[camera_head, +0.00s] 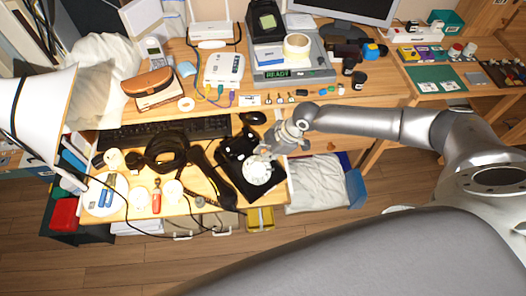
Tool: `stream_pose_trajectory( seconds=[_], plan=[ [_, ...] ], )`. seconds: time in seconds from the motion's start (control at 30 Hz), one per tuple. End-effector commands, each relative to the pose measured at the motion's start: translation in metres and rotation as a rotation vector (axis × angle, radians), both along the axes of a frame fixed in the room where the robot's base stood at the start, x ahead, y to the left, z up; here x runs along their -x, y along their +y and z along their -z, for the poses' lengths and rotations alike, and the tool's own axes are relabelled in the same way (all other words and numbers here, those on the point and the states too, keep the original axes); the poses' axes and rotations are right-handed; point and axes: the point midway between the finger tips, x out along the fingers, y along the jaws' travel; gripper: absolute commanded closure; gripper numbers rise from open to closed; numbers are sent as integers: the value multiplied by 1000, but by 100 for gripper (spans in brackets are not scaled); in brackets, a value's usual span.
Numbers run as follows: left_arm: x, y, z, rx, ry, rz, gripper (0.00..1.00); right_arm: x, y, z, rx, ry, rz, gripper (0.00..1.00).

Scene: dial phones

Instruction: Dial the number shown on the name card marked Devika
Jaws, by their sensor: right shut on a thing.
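A black dial phone (232,148) with a white round dial (257,171) sits near the front right edge of the desk. My right gripper (266,155) comes in from the right and is at the dial's upper edge. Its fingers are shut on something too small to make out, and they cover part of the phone. Whether they touch the dial I cannot tell. A small white card (250,100) lies on the desk behind the phone; no name or number on it is readable. My left gripper is not in view.
Black cables and a headset-like bundle (165,152) lie left of the phone. A keyboard (175,130) is behind them. A white router (224,68) and a device reading READY (290,73) stand at the back.

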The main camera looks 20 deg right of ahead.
Motion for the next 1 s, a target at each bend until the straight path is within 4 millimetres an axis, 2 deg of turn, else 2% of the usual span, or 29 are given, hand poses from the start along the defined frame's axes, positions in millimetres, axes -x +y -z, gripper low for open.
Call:
stream_pose_trajectory(
  seconds=[1.0],
  plan=[
    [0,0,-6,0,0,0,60,18,-9,9,1,2,-1,97]
  ],
)
